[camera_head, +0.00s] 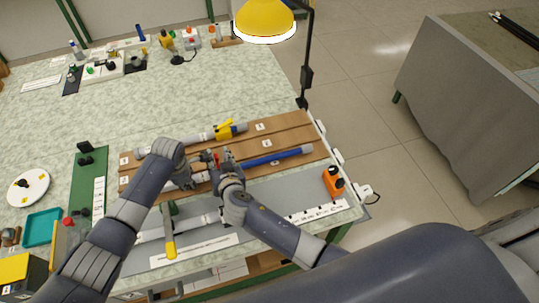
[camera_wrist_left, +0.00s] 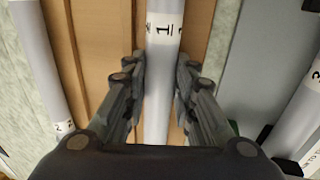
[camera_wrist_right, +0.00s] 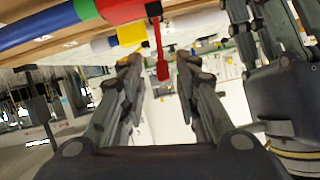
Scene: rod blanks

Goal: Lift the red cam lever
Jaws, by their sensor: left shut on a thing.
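The red cam lever (camera_wrist_right: 162,50) hangs from a red collar (camera_wrist_right: 120,10) in the right wrist view. It lies ahead of my right gripper (camera_wrist_right: 159,62), which is open with the lever between the lines of its two fingers; I cannot tell whether they touch. In the head view my right gripper (camera_head: 224,162) is over the rod board and largely hides the lever. My left gripper (camera_wrist_left: 160,75) is shut on a grey rod (camera_wrist_left: 158,110) marked 1. In the head view that rod (camera_head: 180,185) lies along the board, in line with a blue rod (camera_head: 275,158).
The brown slotted board (camera_head: 290,130) also carries a grey rod with a yellow clamp (camera_head: 228,130). An orange device (camera_head: 333,182) stands at the board's right. A yellow-handled tool (camera_head: 170,240) lies in front. A lamp (camera_head: 265,18) hangs behind. The table's back middle is clear.

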